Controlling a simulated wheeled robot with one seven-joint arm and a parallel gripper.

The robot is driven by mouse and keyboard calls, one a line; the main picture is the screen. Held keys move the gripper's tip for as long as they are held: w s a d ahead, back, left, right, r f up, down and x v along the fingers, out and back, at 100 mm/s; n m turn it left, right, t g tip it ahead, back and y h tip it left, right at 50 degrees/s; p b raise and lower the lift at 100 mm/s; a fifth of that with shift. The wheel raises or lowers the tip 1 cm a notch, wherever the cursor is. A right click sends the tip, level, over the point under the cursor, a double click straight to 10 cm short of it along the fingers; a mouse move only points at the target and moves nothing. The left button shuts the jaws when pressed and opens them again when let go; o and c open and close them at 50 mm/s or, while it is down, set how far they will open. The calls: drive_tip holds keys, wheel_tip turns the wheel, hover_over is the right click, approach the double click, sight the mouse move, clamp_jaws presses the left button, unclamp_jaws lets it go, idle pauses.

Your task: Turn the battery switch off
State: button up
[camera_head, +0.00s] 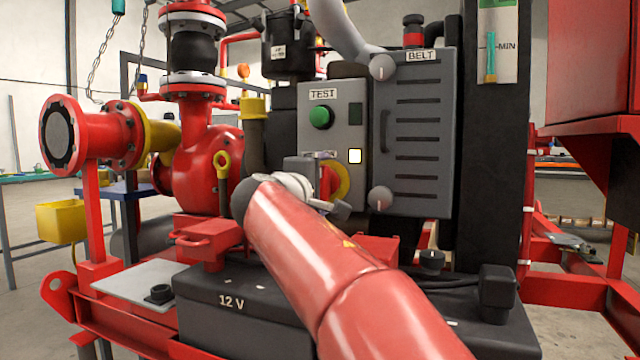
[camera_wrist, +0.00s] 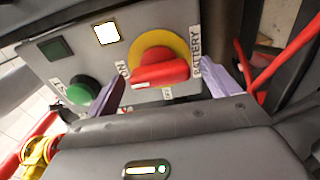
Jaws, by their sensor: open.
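The battery switch (camera_wrist: 160,70) is a red handle on a round yellow plate, on the grey panel (camera_wrist: 75,55). In the wrist view its handle lies roughly across the picture, with labels around it reading "BATTERY" and what looks like "ON". My gripper (camera_wrist: 172,92) is open, one finger on each side of the handle; I cannot tell whether either finger touches it. In the head view the switch (camera_head: 341,180) is partly hidden by my gripper and wrist, with its yellow edge showing on the right.
A green TEST button (camera_head: 321,117) and a lit white square (camera_head: 355,156) are on the same panel. The slotted BELT guard (camera_head: 415,130) stands close at the right. The 12 V battery box (camera_head: 230,302) lies below, and red pump pipework (camera_head: 195,160) is at the left.

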drive_tip(key=shift+c, duration=0.5)
drive_tip(key=c, duration=0.9)
drive_tip(key=shift+n, duration=0.3)
drive_tip(key=shift+n+p, duration=7.15)
drive_tip(key=shift+n, duration=1.45)
